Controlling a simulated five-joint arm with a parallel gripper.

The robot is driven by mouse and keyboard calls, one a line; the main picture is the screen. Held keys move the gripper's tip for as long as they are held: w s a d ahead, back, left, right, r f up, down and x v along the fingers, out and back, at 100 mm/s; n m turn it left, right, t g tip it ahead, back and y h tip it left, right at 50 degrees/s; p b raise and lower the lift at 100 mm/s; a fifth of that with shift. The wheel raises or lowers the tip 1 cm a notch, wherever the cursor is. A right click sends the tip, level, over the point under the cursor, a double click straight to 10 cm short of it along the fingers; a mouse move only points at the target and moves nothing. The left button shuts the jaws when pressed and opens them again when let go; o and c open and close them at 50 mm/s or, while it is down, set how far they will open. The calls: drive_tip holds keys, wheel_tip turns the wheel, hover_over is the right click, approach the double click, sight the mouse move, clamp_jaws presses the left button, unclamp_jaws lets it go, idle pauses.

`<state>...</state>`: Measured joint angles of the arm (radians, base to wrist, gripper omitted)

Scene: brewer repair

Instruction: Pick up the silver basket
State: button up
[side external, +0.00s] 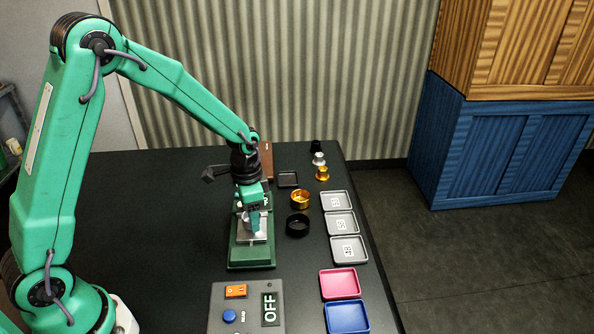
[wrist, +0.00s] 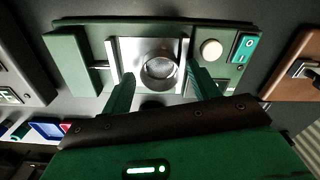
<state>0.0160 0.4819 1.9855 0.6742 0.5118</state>
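A round silver basket (wrist: 159,69) sits in the bright metal plate (wrist: 118,52) of the green brewer (wrist: 72,52), as the wrist view shows. In the side view my gripper (side external: 253,222) points down over the brewer (side external: 250,256) and hides most of the basket. In the wrist view my gripper (wrist: 160,74) is open, with one finger on each side of the basket and visible space between. I cannot tell how far the fingertips are above the plate.
A gold ring (side external: 300,199) and a black ring (side external: 297,225) lie right of the brewer. Beyond are grey numbered trays (side external: 345,251), a pink tray (side external: 338,283) and a blue tray (side external: 346,317). A control box (side external: 246,307) showing OFF stands in front.

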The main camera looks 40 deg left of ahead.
drive_tip(key=c, duration=0.9)
drive_tip(key=shift+r, duration=0.15)
drive_tip(key=shift+r, duration=0.6)
drive_tip(key=r, duration=0.3)
drive_tip(key=shift+s+d+r, duration=0.1)
drive_tip(key=shift+s+d, duration=0.05)
drive_tip(key=shift+d, duration=0.2)
drive_tip(key=s+d+r, duration=0.2)
drive_tip(key=d, duration=0.1)
drive_tip(key=s+d+r, duration=0.2)
drive_tip(key=d, duration=0.1)
drive_tip(key=s+d+r, duration=0.2)
drive_tip(key=d, duration=0.1)
drive_tip(key=shift+d+r, duration=0.1)
drive_tip(key=shift+r, duration=0.1)
drive_tip(key=shift+w, duration=0.1)
